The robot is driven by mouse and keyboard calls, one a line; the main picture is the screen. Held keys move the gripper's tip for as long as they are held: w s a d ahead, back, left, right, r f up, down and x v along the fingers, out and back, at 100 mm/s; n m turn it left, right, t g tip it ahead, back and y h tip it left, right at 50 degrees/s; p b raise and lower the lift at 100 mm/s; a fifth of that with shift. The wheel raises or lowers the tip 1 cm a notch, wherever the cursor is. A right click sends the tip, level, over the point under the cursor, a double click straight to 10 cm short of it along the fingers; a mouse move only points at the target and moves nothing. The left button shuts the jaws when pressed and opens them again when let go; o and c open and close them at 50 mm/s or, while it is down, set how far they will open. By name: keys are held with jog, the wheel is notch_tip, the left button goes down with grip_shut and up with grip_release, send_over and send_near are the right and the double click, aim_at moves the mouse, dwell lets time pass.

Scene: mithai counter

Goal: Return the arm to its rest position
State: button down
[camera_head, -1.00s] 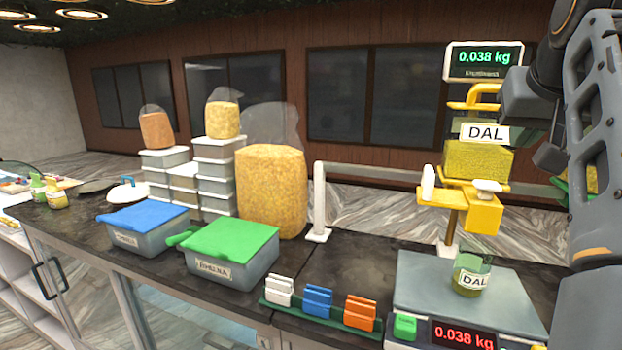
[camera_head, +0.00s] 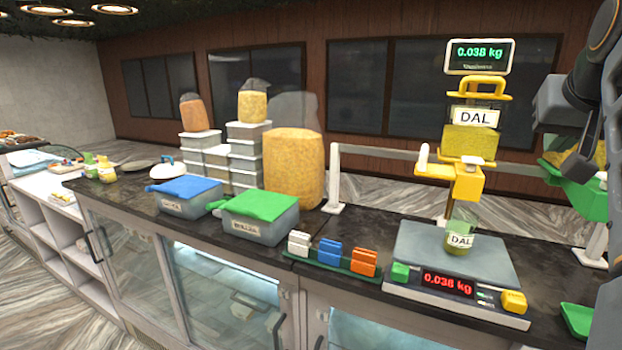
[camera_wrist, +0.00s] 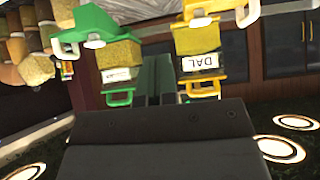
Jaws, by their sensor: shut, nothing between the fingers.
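My gripper (camera_wrist: 155,78) shows in the wrist view, shut with nothing between its dark fingers. The wrist picture is upside down. My dark arm is along the right edge of the head view, raised above the counter and clear of the scale. The yellow DAL dispenser (camera_head: 465,182) stands behind the scale; it also shows in the wrist view (camera_wrist: 197,40). A clear cup labelled DAL (camera_head: 459,240) with some dal in it stands upright on the scale (camera_head: 415,253). The red display reads 0.038 kg.
A green dispenser (camera_head: 585,190) is at the right, close to my arm in the picture. Blue-lidded (camera_head: 185,188) and green-lidded (camera_head: 262,206) tubs, a clip rack (camera_head: 345,266) and a tall yellow-filled bag (camera_head: 293,170) occupy the counter. A green tray (camera_head: 577,318) lies at the right.

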jog(key=w+a+f+n+g+y+b, duration=0.1)
jog(key=a+f, duration=0.2)
jog(key=f, duration=0.9)
jog(key=w+a+f+g+y+b, duration=0.1)
jog(key=a+f, duration=0.2)
jog(key=f, duration=0.8)
jog(key=s+a+f+n, duration=0.1)
jog(key=s+a+f, duration=0.2)
jog(key=f, duration=0.3)
jog(key=s+a+f+n+g+y+b, duration=0.1)
jog(key=s+a+f+n, duration=0.1)
jog(key=a+f, duration=0.3)
jog(key=s+a+f+n+y+b, duration=0.1)
jog(key=s+a+f, duration=0.3)
jog(key=f, duration=0.4)
jog(key=shift+s+a+f+n, duration=0.2)
jog(key=shift+a+f+n, duration=0.1)
jog(key=shift+a, duration=0.25)
jog(key=shift+r, duration=0.1)
